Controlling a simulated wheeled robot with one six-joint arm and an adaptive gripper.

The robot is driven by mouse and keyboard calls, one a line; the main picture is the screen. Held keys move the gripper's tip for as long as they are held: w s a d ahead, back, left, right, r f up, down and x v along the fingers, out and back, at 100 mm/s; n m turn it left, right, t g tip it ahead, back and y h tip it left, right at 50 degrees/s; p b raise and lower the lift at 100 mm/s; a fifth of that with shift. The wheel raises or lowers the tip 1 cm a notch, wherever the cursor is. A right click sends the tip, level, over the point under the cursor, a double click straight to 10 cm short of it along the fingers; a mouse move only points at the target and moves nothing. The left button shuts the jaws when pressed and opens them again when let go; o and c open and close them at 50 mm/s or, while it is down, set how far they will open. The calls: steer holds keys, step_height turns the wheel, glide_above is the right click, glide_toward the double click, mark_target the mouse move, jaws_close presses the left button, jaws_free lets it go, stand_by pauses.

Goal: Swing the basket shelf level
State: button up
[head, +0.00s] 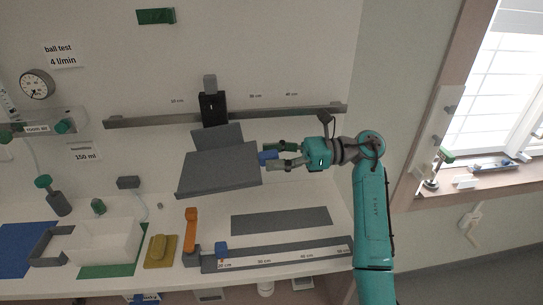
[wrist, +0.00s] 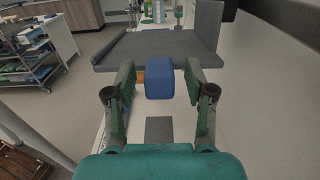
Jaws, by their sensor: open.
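The basket shelf (head: 218,170) is a grey plate with an upright back plate, below a black bracket (head: 213,108) on the wall rail. In the head view its front edge slants, lower on the left. The shelf also spans the top of the wrist view (wrist: 150,48). A blue tab (wrist: 159,79) sticks out from its edge on my side, and shows at the shelf's right end in the head view (head: 267,156). My gripper (head: 273,157) is open, with one finger on each side of the tab. In the wrist view gaps show between both fingers and the tab.
The wall rail (head: 270,112) runs behind. A window sill (head: 480,172) lies to the right. Space around my gripper looks free.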

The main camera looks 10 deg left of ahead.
steer(key=shift+s+a, duration=0.1)
steer(key=shift+a, duration=0.25)
jaws_close()
steer(key=shift+s+a+f+y, duration=0.1)
steer(key=shift+a+f+y, duration=0.15)
steer(key=shift+f+y, duration=0.45)
jaws_free()
steer(key=v, duration=1.2)
